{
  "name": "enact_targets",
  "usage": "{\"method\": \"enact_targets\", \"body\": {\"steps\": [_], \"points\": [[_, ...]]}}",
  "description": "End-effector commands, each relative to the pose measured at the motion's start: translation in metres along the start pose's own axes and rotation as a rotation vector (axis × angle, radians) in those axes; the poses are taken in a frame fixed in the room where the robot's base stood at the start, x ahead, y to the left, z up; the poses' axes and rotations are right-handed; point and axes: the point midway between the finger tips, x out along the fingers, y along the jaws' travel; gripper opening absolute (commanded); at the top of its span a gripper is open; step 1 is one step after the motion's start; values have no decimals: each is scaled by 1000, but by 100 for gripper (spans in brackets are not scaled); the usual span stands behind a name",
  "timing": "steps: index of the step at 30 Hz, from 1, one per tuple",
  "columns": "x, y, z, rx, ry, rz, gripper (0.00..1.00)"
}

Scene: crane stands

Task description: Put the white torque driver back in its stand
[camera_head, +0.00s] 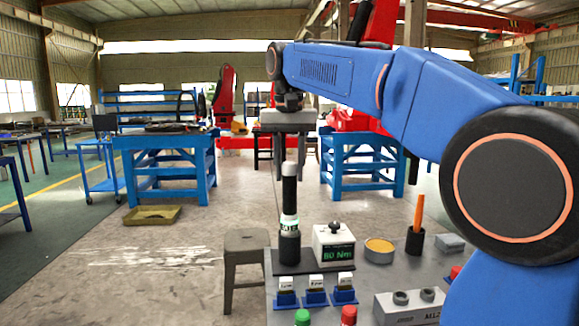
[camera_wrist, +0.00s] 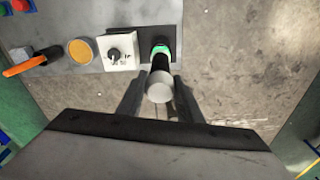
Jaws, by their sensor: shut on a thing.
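The torque driver (camera_head: 289,191) is upright, with a black handle, a white band and a lit green ring. It also shows in the wrist view (camera_wrist: 161,66), seen from above with its pale round end towards me. My gripper (camera_head: 290,174) points down from above and is shut on the driver's upper part; its fingers (camera_wrist: 159,88) flank it in the wrist view. The black stand cup (camera_head: 289,249) is directly below the white band, in line with the driver. The driver's lower end is hidden, and I cannot tell how deep it sits in the cup.
Right of the cup is a white box (camera_head: 334,246) with a knob and a green "80 Nm" display. Beyond are an orange-yellow round dish (camera_head: 379,250) and an orange-handled tool (camera_head: 418,213) in a black holder. Small blue stands (camera_head: 316,296) are in front. A stool (camera_head: 246,252) is left.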

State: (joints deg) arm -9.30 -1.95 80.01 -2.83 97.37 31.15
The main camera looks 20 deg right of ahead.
Motion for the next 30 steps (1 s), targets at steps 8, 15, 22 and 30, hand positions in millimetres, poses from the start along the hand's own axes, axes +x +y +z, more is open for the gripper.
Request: {"method": "enact_targets", "body": {"steps": [8, 15, 22, 30], "points": [[7, 0, 1, 0, 2, -1, 0], [8, 0, 1, 0, 1, -1, 54], [9, 0, 1, 0, -1, 0, 54], [1, 0, 0, 0, 1, 0, 54]]}}
